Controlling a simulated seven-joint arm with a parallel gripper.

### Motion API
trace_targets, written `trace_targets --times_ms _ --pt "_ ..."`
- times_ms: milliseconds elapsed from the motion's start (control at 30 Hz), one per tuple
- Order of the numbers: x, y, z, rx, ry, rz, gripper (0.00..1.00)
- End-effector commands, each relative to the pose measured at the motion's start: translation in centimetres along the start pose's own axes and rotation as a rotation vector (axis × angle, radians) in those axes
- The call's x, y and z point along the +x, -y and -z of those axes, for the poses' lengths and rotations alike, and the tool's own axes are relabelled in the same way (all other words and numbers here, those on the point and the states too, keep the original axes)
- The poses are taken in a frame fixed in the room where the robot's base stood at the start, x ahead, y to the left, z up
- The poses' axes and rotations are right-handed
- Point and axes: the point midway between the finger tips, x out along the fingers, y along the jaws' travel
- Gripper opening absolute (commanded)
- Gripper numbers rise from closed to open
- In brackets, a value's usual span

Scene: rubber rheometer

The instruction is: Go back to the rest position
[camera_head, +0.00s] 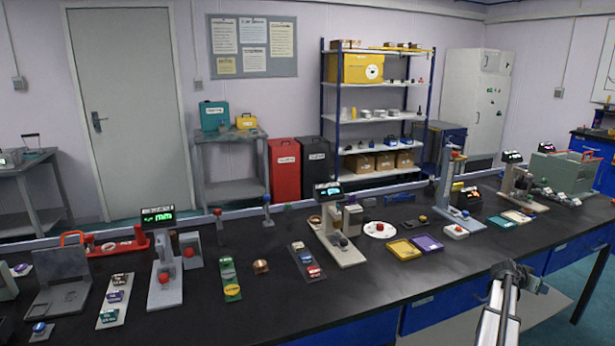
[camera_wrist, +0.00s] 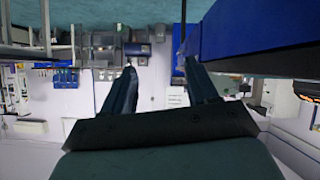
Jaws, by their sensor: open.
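My gripper (camera_wrist: 160,75) is open, with its two dark fingers spread and nothing between them in the wrist view. That view looks out upside down across the room, not down at the bench top. In the head view, part of my arm rises at the lower right, in front of the bench's front edge. Its dark end stands clear of the bench items, and the fingertips are too small to make out there. No object is held.
The long black bench (camera_head: 390,285) carries several instruments, including a rheometer (camera_head: 335,235) in the middle. A yellow tray (camera_head: 403,250) and a purple tray (camera_head: 427,243) lie right of it. The wrist view shows a blue cabinet (camera_wrist: 260,35) close at the upper right.

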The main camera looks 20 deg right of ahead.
Motion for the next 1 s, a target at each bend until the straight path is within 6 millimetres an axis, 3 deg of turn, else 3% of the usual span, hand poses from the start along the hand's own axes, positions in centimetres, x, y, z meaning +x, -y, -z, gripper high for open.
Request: trace_targets --times_ms 100,167,367,667,1000 --pt "2.0 -3.0 -1.8 -0.005 -0.012 -0.022 0.58" --pt "2.7 -3.8 -2.9 -0.013 -0.015 -0.025 0.58" --pt "3.5 -4.0 -7.2 -0.05 0.007 -0.016 0.58" --pt "1.1 1.2 -16.8 -0.151 0.115 0.046 0.58" --pt "-7.2 9.8 -33.1 -0.363 0.323 0.168 0.58"
